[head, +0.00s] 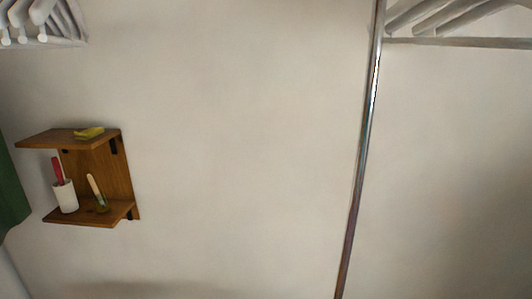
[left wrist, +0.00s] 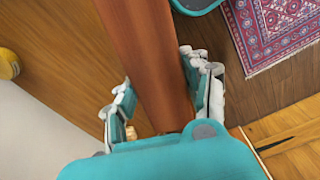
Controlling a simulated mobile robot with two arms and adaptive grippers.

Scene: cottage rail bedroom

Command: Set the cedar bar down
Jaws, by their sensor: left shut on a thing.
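A long, smooth, reddish-brown wooden bar, which looks like the cedar bar (left wrist: 150,50), runs from the top edge of the left wrist view down between the fingers of my left gripper (left wrist: 160,90). The gripper is shut on it, with a teal and grey finger on each side. The bar's far end is out of the picture and its near end is hidden by the gripper. A small tan piece (left wrist: 130,132) shows beside the left finger; I cannot tell what it is. Neither gripper shows in the head view.
In the left wrist view, a patterned red rug (left wrist: 275,30) lies on the dark wood floor (left wrist: 215,40) at upper right. A yellow object (left wrist: 8,64) is at the left edge. The head view shows a wooden wall shelf (head: 115,175) holding small items and a metal pole (head: 364,140).

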